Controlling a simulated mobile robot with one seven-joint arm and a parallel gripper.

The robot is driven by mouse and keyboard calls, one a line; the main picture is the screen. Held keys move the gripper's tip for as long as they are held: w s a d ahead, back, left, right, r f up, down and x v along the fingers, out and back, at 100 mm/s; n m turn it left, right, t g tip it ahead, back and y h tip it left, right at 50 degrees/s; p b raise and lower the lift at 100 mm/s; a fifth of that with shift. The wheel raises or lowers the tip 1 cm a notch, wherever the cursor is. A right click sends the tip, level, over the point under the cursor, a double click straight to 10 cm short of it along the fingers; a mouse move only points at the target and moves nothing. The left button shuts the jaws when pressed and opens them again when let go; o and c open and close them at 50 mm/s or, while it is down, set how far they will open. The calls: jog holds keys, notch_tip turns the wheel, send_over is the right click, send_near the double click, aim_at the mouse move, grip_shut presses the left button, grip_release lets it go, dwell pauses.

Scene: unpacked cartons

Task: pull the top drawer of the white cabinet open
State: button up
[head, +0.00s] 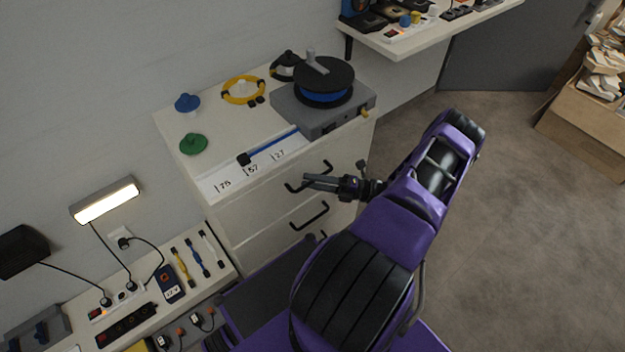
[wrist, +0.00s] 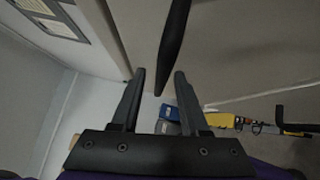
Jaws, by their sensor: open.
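The white cabinet (head: 250,213) stands against the wall in the head view, with its drawers closed as far as I can see. The top drawer's black bar handle (head: 293,188) is partly covered by my gripper (head: 308,181), which is open in front of the drawer face. In the wrist view, the dark handle bar (wrist: 174,45) runs down from the top edge, its lower end close to the gap between my open fingers (wrist: 160,76). I cannot tell whether a finger touches it. A second drawer handle (head: 310,217) is below.
A cable reel (head: 323,84) on a grey box, a yellow cable coil (head: 243,91) and blue and green knobs stand on the cabinet. A bench with tools (head: 190,262) is at lower left. A shelf (head: 425,38) juts out at upper right.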

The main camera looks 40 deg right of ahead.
jog(key=shift+c, duration=0.3)
grip_shut()
dwell(1.2)
